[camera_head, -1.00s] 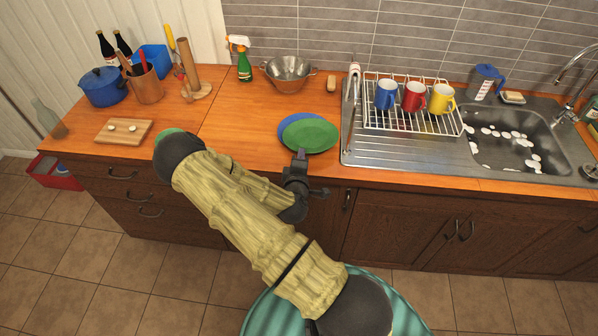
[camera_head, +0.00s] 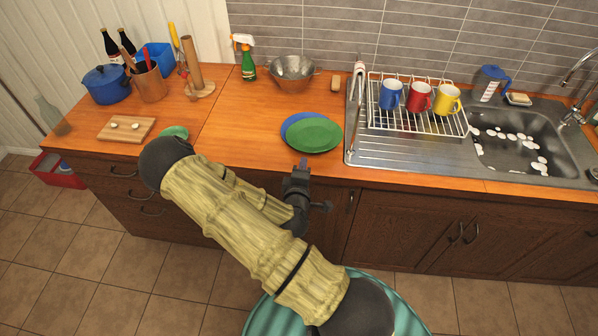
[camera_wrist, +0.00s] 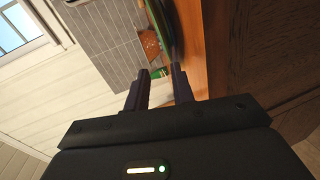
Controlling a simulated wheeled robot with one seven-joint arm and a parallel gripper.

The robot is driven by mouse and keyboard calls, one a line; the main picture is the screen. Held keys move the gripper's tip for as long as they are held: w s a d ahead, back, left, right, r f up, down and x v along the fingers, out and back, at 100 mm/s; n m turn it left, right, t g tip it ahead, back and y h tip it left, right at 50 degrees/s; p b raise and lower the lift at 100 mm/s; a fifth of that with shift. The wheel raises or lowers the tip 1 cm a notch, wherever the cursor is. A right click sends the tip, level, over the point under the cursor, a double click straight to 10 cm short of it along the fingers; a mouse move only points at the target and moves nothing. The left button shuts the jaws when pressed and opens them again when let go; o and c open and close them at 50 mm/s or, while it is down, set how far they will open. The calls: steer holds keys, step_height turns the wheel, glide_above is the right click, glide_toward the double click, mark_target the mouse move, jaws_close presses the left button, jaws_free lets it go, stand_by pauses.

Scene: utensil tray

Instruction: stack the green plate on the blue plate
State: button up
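The green plate (camera_head: 316,136) lies over the blue plate (camera_head: 287,125) on the wooden counter near its front edge. It is shifted toward the right front, so a crescent of blue shows at the back left. Whether it rests level is hard to tell. My gripper (camera_head: 303,163) is just in front of the plates at the counter edge, apart from them. In the wrist view my gripper (camera_wrist: 161,74) has its two fingers apart with nothing between them. Plate edges show there beyond the fingers, seen edge-on.
A colander (camera_head: 292,73) and a spray bottle (camera_head: 247,62) stand behind the plates. A dish rack (camera_head: 413,119) with mugs is at the right, by the sink. A cutting board (camera_head: 126,129) lies at the left. A green item (camera_head: 174,132) is partly hidden by my arm.

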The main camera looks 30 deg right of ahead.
steer(key=s+a+r+m+g+y, duration=0.2)
steer(key=s+a+m+g+y, duration=0.2)
steer(key=a+m+g+y, duration=0.35)
steer(key=s+a+r+m+g, duration=0.3)
steer(key=s+a+r, duration=0.2)
steer(key=s+r, duration=0.5)
steer(key=shift+a+r+y, duration=0.2)
steer(key=shift+r+y, duration=0.25)
steer(key=shift+r, duration=0.5)
steer(key=shift+d, duration=0.1)
